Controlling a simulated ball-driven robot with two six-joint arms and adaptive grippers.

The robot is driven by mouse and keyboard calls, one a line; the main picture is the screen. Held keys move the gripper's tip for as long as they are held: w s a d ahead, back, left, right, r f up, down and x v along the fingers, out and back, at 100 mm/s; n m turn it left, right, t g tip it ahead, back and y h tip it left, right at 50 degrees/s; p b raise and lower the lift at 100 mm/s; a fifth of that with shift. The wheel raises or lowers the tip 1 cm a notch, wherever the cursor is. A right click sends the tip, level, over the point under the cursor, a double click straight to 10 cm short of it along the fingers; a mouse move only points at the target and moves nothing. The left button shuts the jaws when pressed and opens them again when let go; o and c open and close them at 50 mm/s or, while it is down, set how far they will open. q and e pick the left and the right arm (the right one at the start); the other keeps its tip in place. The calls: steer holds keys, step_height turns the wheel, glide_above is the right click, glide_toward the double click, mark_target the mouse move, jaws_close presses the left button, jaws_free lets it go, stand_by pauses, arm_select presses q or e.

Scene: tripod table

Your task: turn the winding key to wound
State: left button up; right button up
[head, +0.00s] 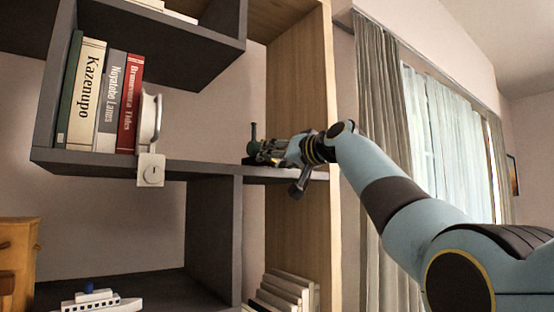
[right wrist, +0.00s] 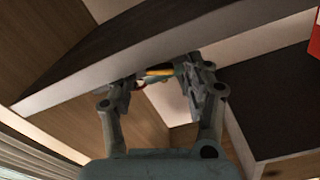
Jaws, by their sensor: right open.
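A small dark green toy with an upright post (head: 253,133) stands on the middle shelf, near its right end. My right gripper (head: 272,152) is beside it and overlaps it in the head view, so much of the toy is hidden. In the right wrist view my open right gripper (right wrist: 160,82) has its fingers apart, with a yellow and green part (right wrist: 160,71) showing beyond and between the tips. I cannot tell whether they touch it. No winding key can be clearly made out. My left gripper is not in view.
The grey shelf's front edge (head: 210,169) runs just below the gripper. A wooden upright (head: 297,85) stands close behind the gripper.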

steer(key=v, duration=1.2)
